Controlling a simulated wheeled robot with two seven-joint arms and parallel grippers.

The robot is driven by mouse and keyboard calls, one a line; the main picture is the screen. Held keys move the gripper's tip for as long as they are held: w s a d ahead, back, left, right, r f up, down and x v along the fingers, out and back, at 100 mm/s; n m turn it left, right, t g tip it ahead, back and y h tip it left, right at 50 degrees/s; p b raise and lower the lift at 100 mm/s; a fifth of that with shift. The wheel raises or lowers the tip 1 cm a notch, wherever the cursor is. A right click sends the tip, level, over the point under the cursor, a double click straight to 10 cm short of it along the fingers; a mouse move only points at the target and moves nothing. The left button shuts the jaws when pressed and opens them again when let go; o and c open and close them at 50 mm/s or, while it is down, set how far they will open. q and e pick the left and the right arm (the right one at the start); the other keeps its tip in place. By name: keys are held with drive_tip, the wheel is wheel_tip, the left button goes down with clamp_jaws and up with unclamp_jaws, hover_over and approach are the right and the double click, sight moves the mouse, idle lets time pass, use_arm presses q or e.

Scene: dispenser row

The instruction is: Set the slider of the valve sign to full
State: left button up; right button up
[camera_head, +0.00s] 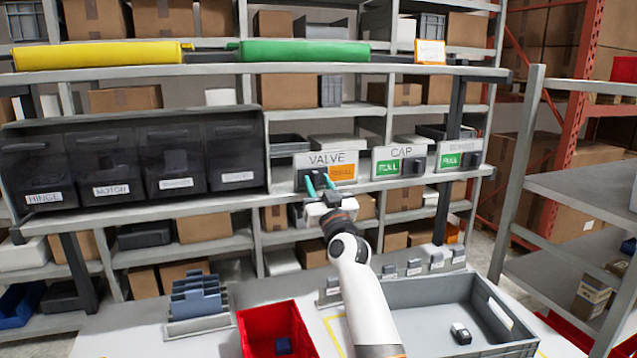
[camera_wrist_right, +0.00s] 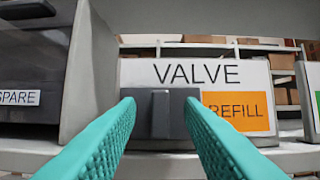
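The valve sign (camera_head: 327,158) is a white plate on the shelf edge. It also shows in the wrist view (camera_wrist_right: 195,73). Its dark slider (camera_wrist_right: 143,118) covers the left part of the window, and an orange "REFILL" field (camera_wrist_right: 238,111) shows to the right. The slider has a raised upright knob (camera_wrist_right: 161,114). My right gripper (camera_head: 320,184) is open in front of the sign. In the wrist view its teal fingers (camera_wrist_right: 160,103) stand left and right of the knob, with gaps on both sides. I cannot tell whether the fingertips touch the slider plate. My left gripper is out of view.
The cap sign (camera_head: 399,153) and a third sign (camera_head: 455,150) stand to the right, both showing green "FULL" with sliders at right. Dark labelled bins (camera_head: 135,160) stand left. Below are a red bin (camera_head: 275,325) and a grey crate (camera_head: 432,291) holding a small object (camera_head: 461,334).

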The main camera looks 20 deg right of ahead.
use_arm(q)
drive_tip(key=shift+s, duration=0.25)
use_arm(e)
drive_tip(key=shift+w, duration=0.3)
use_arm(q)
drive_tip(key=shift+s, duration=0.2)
use_arm(e)
clamp_jaws()
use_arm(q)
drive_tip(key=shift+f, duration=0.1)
use_arm(e)
drive_tip(key=d+b, duration=0.2)
drive_tip(key=d, duration=0.1)
drive_tip(key=d+b, duration=0.3)
drive_tip(key=d, duration=0.1)
drive_tip(key=shift+d+f, duration=0.2)
drive_tip(key=shift+d, duration=0.05)
drive_tip(key=shift+w+d+r+b, duration=0.1)
drive_tip(key=shift+d+r+b, duration=0.1)
drive_tip(key=shift+d+b, duration=0.2)
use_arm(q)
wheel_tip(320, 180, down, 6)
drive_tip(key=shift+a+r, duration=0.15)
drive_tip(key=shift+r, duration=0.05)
use_arm(e)
drive_tip(key=shift+a, duration=0.1)
drive_tip(key=shift+r, duration=0.1)
